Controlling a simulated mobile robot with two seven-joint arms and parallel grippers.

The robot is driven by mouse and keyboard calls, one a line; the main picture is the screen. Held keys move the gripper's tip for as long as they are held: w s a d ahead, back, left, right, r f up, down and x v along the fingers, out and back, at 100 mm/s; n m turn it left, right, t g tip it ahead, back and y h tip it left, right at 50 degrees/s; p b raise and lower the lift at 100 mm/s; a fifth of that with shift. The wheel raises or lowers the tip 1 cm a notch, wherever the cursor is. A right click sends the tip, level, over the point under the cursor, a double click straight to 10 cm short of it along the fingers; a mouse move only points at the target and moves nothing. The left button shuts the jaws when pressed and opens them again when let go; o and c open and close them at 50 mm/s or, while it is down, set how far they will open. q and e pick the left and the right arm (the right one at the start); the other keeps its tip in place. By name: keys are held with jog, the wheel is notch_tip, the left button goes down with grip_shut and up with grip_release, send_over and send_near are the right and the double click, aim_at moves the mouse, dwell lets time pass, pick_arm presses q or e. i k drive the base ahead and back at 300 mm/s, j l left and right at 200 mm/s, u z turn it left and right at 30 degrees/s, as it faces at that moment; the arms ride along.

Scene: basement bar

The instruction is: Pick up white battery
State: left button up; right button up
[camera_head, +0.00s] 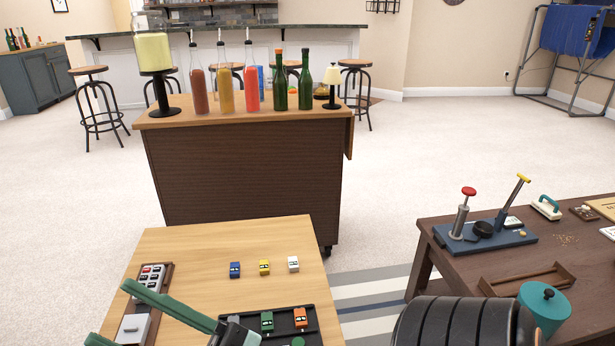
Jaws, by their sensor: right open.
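The small white battery (293,264), a block with a dark mark on its front, stands on the light wooden table (200,243). It is the rightmost of a row with a yellow one (264,268) and a blue one (235,270). My right gripper (110,313) has long green fingers, spread apart and pointing left over the table's lower left part. My left gripper is not in view.
A black tray (285,324) holds a green (267,321) and an orange block (300,317). A brown tray (165,283) lies left. A bottle-laden cart (245,165) stands behind. A dark table (445,262) with tools stands right. My dark arm link fills the lower right.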

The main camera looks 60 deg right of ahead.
aim_at(293, 263)
jog(key=k+l, duration=0.1)
jog(key=l, duration=0.4)
jog(key=k+l, duration=0.1)
jog(key=l, duration=0.45)
jog(key=k+l, duration=0.1)
jog(key=l, duration=0.4)
